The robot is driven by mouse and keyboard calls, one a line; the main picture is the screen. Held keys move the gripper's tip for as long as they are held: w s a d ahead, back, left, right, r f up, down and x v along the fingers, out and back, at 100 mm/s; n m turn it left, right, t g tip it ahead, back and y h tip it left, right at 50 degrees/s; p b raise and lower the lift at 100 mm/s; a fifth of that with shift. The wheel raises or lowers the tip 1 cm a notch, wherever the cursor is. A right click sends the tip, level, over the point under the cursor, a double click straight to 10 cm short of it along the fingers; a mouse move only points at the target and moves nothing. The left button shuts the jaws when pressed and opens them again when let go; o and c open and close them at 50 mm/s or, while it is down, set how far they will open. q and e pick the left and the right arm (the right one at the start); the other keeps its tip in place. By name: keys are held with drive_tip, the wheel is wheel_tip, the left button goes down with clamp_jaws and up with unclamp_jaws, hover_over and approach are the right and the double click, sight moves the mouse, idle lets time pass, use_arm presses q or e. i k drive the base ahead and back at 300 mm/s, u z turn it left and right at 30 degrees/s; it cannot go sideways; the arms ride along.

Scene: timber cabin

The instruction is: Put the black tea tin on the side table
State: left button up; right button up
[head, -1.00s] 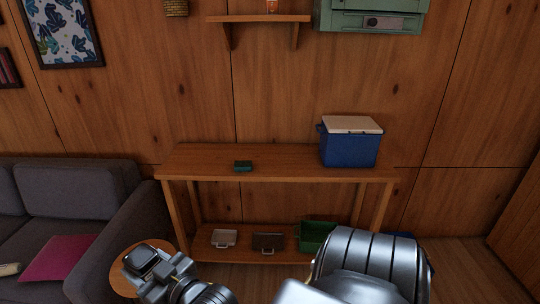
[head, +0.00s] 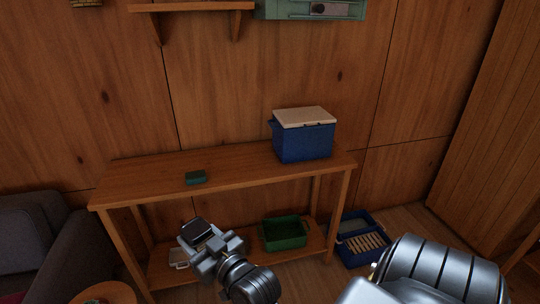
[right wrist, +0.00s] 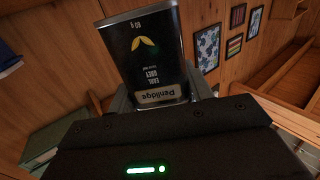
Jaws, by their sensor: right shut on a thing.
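The black tea tin (head: 196,228) is held in my right gripper (head: 207,241), in front of the console table in the head view. In the right wrist view the tin (right wrist: 150,55) shows a label and a yellow-green leaf mark, upside down in that picture. My right gripper is shut on it. A small round wooden table (head: 108,293), which looks like the side table, is partly cut off at the bottom left, beside the sofa. The tin is to its right in the picture and apart from it. My left gripper is not in view.
The wooden console table (head: 240,174) carries a small green box (head: 196,177) and a blue cooler (head: 303,141). A green bin (head: 284,233) is on its lower shelf. A grey sofa (head: 40,225) is at left.

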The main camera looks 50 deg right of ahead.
sight(144, 184)
drive_tip(key=z, duration=0.15)
drive_tip(key=i, duration=1.35)
drive_tip(key=u, duration=0.8)
